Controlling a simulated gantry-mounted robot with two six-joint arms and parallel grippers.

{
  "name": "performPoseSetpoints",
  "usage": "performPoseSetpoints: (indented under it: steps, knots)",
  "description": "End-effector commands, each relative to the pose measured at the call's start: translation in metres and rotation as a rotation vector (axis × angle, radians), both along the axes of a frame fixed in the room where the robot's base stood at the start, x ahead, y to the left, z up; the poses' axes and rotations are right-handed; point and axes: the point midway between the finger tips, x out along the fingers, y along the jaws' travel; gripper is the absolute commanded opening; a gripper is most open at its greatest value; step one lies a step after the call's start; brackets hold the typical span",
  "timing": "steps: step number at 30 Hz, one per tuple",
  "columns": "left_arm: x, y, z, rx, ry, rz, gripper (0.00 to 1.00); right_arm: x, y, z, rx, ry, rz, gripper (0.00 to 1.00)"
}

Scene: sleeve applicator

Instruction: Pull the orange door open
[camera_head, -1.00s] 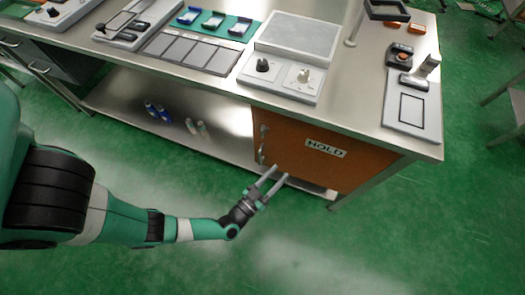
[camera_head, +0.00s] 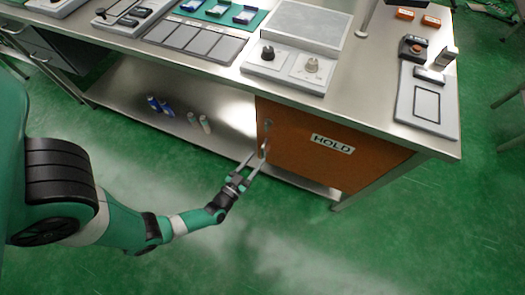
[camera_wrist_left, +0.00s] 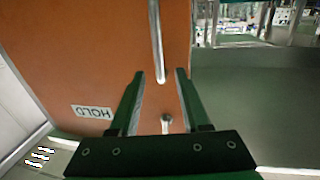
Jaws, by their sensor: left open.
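The orange door (camera_head: 310,148), labelled HOLD, is under the right part of the metal bench and looks shut. It also fills the left of the left wrist view (camera_wrist_left: 85,60). Its metal bar handle (camera_head: 266,132) stands upright near the door's left edge. My left gripper (camera_head: 257,161) is open at the lower part of the handle. In the left wrist view, the lower part of the bar (camera_wrist_left: 156,45) ends between the fingertips (camera_wrist_left: 160,76), with a gap visible on each side. Whether the fingers touch the door cannot be told. My right gripper is not in view.
The metal bench (camera_head: 385,125) carries a scale-like device (camera_head: 295,55) and a flat panel (camera_head: 428,105). The green floor (camera_head: 330,245) in front is clear.

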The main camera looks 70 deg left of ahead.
Motion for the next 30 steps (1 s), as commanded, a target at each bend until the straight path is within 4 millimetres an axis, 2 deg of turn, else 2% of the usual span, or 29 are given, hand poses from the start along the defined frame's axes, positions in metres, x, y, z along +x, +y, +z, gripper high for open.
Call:
performPoseSetpoints:
  steps: [1, 6, 10, 17, 18, 24, 26, 30]
  knots:
    - [0.011, 0.008, -0.003, 0.000, -0.007, 0.005, 0.47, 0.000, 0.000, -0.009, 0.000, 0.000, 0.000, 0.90]
    - [0.034, 0.024, -0.002, 0.001, -0.004, 0.000, 0.47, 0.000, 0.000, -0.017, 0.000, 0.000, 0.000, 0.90]
    - [0.041, 0.028, 0.000, 0.000, -0.003, -0.001, 0.47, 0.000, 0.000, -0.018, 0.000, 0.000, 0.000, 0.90]
    - [0.042, 0.029, 0.001, 0.000, -0.003, -0.002, 0.47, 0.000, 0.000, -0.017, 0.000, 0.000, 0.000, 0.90]
    - [0.042, 0.029, 0.001, 0.000, -0.001, -0.002, 0.45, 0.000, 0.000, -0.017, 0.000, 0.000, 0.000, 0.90]
    - [0.042, 0.029, 0.000, 0.000, -0.001, -0.002, 0.09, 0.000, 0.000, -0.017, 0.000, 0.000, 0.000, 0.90]
    - [0.042, 0.029, 0.000, 0.000, -0.001, -0.002, 0.00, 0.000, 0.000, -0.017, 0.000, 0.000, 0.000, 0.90]
    - [0.042, 0.029, 0.000, 0.000, -0.001, -0.002, 0.00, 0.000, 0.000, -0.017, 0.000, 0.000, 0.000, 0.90]
